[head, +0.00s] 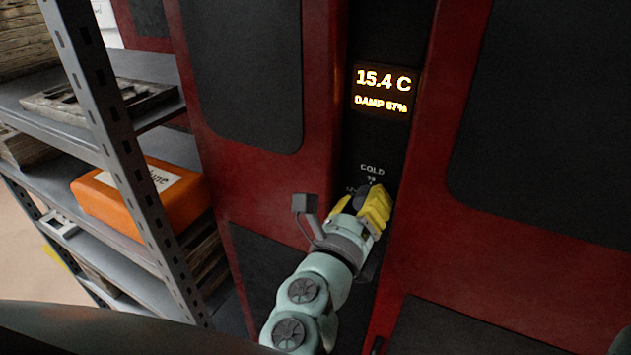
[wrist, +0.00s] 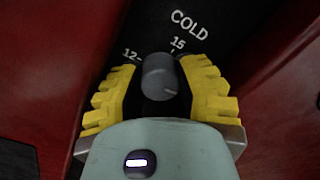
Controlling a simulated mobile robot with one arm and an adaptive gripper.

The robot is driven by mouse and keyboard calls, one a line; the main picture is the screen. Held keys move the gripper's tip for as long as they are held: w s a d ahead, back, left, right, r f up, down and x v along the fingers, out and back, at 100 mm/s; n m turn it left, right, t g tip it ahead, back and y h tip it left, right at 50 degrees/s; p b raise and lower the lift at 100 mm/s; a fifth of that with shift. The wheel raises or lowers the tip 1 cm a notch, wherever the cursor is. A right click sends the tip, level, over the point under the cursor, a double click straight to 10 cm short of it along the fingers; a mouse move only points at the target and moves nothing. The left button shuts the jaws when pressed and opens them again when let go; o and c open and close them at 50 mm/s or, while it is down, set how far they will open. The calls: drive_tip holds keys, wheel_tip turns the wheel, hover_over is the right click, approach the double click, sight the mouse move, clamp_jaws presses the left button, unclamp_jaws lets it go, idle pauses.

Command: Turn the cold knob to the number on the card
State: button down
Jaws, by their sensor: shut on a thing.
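The cold knob (wrist: 159,76) is a dark grey round knob on a black panel strip. A small light mark on its face points to the lower right in the wrist view. The printed word COLD (wrist: 189,25) and the numbers 12 and 15 show around its upper side; the rest of the scale is hidden. My gripper (wrist: 160,84) has its yellow fingers shut on the knob from both sides. In the head view my gripper (head: 360,203) covers most of the knob. I see no card with a readable number.
An amber display (head: 383,91) above the knob reads 15.4 C and DAMP, about 67%. Red doors with dark panels flank the strip. A metal shelf (head: 115,130) at left holds an orange case (head: 190,205) with a partly hidden label.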

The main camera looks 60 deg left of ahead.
drive_tip(key=c, duration=0.6)
unclamp_jaws()
drive_tip(key=shift+o, duration=0.2)
